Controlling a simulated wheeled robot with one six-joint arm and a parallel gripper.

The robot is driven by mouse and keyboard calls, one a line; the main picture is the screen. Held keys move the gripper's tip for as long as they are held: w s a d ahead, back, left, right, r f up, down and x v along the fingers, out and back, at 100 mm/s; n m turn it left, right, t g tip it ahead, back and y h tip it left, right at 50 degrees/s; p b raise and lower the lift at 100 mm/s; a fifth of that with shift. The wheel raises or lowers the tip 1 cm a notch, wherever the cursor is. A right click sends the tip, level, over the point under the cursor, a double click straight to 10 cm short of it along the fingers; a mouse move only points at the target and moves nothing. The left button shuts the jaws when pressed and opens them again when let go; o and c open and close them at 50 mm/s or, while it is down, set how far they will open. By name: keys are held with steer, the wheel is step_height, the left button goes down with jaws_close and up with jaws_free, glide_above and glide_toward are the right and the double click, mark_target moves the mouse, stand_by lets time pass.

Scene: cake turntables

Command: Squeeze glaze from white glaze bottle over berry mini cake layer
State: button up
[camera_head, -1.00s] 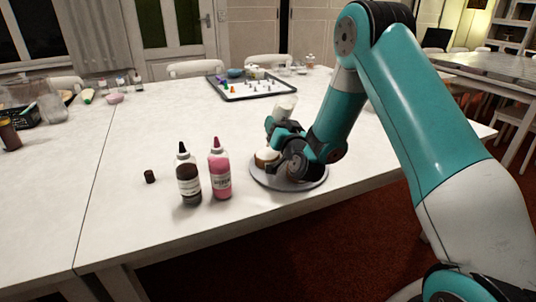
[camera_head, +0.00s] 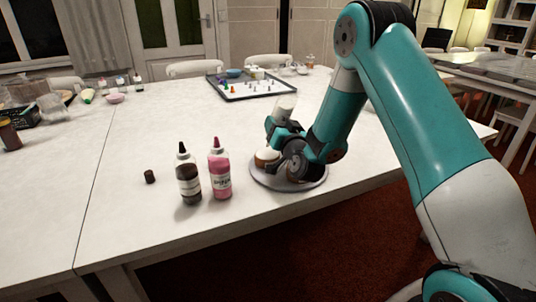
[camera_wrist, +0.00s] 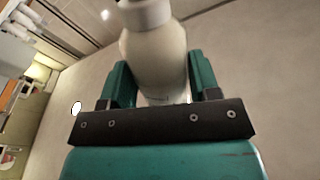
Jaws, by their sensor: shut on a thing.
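My gripper (camera_wrist: 160,95) is shut on the white glaze bottle (camera_wrist: 155,55), with a teal jaw on either side of it in the wrist view. In the head view the bottle (camera_head: 284,105) is tilted, its base end showing above my gripper (camera_head: 280,135). Its nozzle is hidden. A small cake with a white top (camera_head: 266,156) sits on the grey turntable (camera_head: 262,179), just below my gripper. Another cake (camera_head: 293,174) is mostly hidden behind my wrist. I cannot tell from these frames which cake is the berry one, nor whether glaze is coming out.
A dark-brown bottle (camera_head: 189,178) and a pink bottle (camera_head: 220,172) stand upright left of the turntable. A small dark cap (camera_head: 150,177) lies further left. A tray of small decorations (camera_head: 252,90) is at the back. The white table (camera_head: 130,220) is clear at front left.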

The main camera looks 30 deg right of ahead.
mark_target(282, 103)
step_height(282, 103, up, 7)
steer(key=p, duration=0.7)
steer(key=shift+r, duration=0.15)
